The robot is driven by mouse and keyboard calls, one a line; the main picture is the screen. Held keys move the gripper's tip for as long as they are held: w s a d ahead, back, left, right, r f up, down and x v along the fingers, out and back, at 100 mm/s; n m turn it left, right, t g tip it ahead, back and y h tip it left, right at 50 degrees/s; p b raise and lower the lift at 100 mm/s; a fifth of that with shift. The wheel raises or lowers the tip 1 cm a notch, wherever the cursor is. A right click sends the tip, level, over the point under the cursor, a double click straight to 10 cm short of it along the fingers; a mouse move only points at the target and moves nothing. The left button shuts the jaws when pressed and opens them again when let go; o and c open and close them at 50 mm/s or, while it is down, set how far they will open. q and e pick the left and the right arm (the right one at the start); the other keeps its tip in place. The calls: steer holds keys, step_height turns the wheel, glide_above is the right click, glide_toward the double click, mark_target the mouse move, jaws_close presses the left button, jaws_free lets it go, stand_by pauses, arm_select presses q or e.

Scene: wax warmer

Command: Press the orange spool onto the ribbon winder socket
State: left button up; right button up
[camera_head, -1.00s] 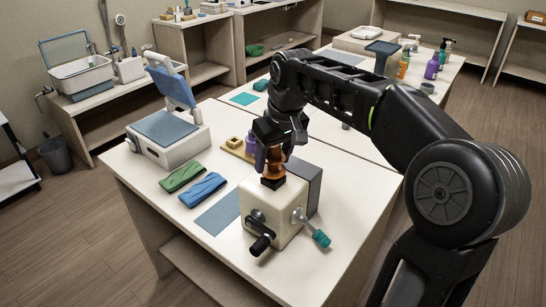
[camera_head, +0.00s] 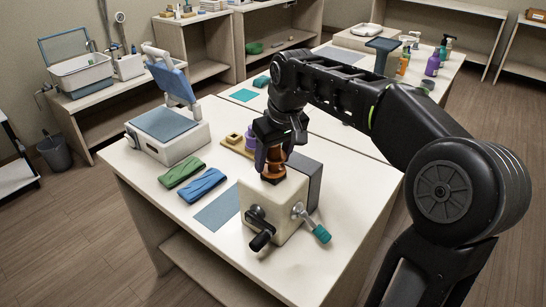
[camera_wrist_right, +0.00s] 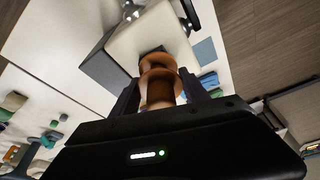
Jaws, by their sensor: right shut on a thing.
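The orange spool (camera_head: 274,168) is upright between the fingers of my right gripper (camera_head: 271,160), which is shut on it. In the right wrist view the spool (camera_wrist_right: 160,82) shows its stacked orange flanges between the dark fingers. The ribbon winder (camera_head: 262,207) is a cream box with a black crank and a teal-tipped lever. Its black socket (camera_head: 270,181) is on top, right under the spool and partly covered by it. The spool's lower end is at the socket; I cannot tell how far down it sits. My left gripper is not in view.
Green (camera_head: 181,172) and blue (camera_head: 203,185) folded cloths and a grey-blue mat (camera_head: 217,211) lie left. A white device with a blue pad (camera_head: 166,123) stands farther left.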

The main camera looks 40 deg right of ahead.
steer(key=o, duration=1.5)
steer(key=shift+c, duration=0.2)
steer(key=shift+r, duration=0.15)
steer(key=shift+p+v, duration=2.65)
steer(key=shift+v, duration=1.15)
steer(key=shift+r, duration=0.15)
steer(key=v, duration=0.7)
steer(key=shift+r+p, duration=0.25)
steer(key=shift+p, duration=0.2)
